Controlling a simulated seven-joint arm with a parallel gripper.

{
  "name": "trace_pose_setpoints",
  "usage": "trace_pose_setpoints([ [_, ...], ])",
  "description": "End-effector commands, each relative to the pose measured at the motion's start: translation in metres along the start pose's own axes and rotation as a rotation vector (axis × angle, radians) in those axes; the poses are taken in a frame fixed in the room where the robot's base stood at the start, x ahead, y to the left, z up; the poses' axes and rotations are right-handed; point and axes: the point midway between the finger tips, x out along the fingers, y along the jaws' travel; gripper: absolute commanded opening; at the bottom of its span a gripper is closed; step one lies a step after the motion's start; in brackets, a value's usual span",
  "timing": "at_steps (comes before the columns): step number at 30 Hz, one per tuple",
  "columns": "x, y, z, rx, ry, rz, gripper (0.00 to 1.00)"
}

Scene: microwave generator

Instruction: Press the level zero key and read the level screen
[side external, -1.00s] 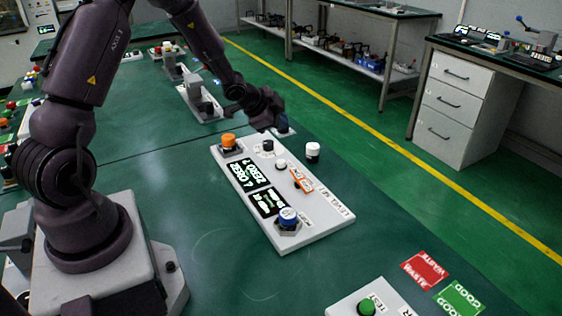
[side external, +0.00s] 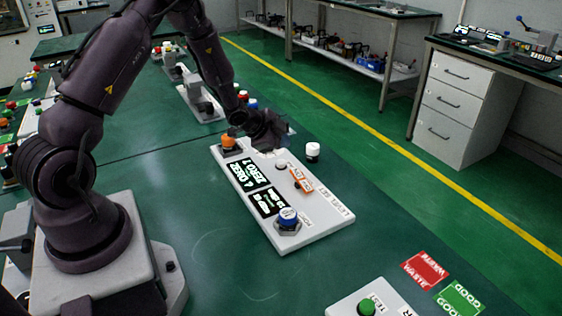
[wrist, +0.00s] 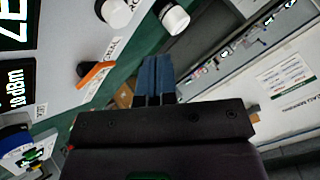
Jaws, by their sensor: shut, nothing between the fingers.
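The white level panel (side external: 318,226) lies on the green table, its printed label including "LEVEL". Its upper black screen (side external: 250,172) shows white text that includes "ZERO"; the lower screen (side external: 268,202) shows smaller text, with "dBm" readable in the wrist view (wrist: 17,92). A white button (side external: 281,164) and a white cap with a black base (side external: 312,149) stand near the far edge. I cannot tell which is the level zero key. My gripper (side external: 272,138) is shut and empty above the panel's far end, hiding the black knob there. Its blue-grey fingers (wrist: 156,66) show in the wrist view.
An orange knob (side external: 228,141) stands at the panel's far left corner and a blue knob (side external: 288,217) at its near end. An orange lever (side external: 300,180) sits between. A green button box (side external: 368,304) and red card (side external: 425,268) lie nearer.

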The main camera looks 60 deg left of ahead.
Motion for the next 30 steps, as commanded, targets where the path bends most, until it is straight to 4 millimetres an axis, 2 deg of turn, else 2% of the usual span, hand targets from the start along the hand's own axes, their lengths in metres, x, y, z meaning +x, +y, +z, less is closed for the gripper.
trace_pose_setpoints([
  [3,0.01,0.008,0.007,0.0,-0.001,0.003,0.0],
  [9,0.018,0.013,0.013,0.0,0.0,0.0,0.0],
  [30,0.019,0.014,0.014,0.0,0.0,0.0,0.0],
])
